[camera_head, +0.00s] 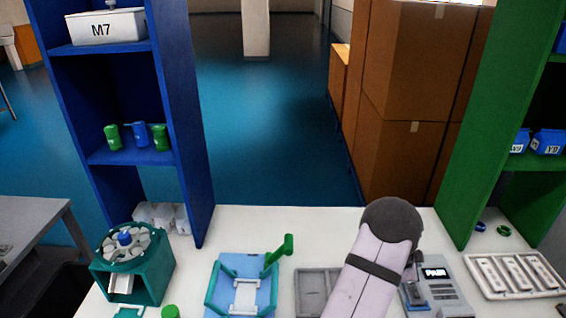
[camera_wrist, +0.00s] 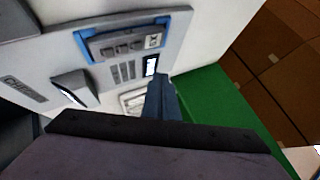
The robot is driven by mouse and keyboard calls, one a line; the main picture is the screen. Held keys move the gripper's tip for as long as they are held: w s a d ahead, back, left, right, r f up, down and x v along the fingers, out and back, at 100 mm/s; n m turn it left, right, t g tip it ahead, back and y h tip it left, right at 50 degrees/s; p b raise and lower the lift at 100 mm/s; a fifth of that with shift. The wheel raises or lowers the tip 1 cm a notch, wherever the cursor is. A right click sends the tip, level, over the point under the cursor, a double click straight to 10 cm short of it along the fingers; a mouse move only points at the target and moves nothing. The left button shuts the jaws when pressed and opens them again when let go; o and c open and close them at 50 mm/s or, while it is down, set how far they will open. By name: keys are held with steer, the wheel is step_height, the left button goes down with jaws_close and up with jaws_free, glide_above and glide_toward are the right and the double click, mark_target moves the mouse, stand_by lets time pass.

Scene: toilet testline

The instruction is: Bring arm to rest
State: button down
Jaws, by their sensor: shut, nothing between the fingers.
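My arm (camera_head: 375,265) rises from the front edge of the head view, over the table between a grey tray and a grey device. Its dark rounded joint is uppermost. My gripper is not clearly visible in the head view. In the wrist view my gripper (camera_wrist: 161,92) shows as narrow blue-grey fingers held together, with nothing between them. The fingers point toward the white table and appear clear of the devices there. The dark wrist body hides the lower part of that view.
A grey device (camera_head: 435,288) with a lit display stands right of my arm, beside a white tray (camera_head: 512,292). A blue fixture with a green handle (camera_head: 280,250) and a teal carousel (camera_head: 125,250) stand left. Blue (camera_head: 190,110) and green (camera_head: 485,130) shelves flank the table.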

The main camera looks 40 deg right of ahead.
steer(key=w+a+r+n+t+y, duration=0.1)
steer(key=w+a+r+n+t, duration=0.15)
steer(key=w+a, duration=0.45)
steer(key=w+a+r+n+t+y, duration=0.1)
steer(key=w+a+n+t, duration=0.2)
steer(key=w, duration=0.8)
steer(key=w+a+r+n+y, duration=0.15)
steer(key=w+a+n, duration=0.35)
steer(key=a, duration=0.5)
steer(key=w+a+r+n+y, duration=0.1)
steer(key=w+a+n+y, duration=0.2)
steer(key=w+a, duration=0.45)
steer(key=s+a+r+n+g+y, duration=0.15)
steer(key=a+n, duration=0.25)
steer(key=a, duration=0.8)
steer(key=s+a+n+y, duration=0.1)
steer(key=s+a+n, duration=0.3)
steer(key=a, duration=0.8)
steer(key=s+a+r+n+g, duration=0.1)
steer(key=s+a+n+g, duration=0.1)
steer(key=s+a+n, duration=0.5)
steer(key=s+a, duration=0.1)
steer(key=s, duration=0.2)
steer(key=shift+s+a+g, duration=0.15)
steer(key=shift+s+g, duration=0.05)
steer(key=shift+g, duration=0.2)
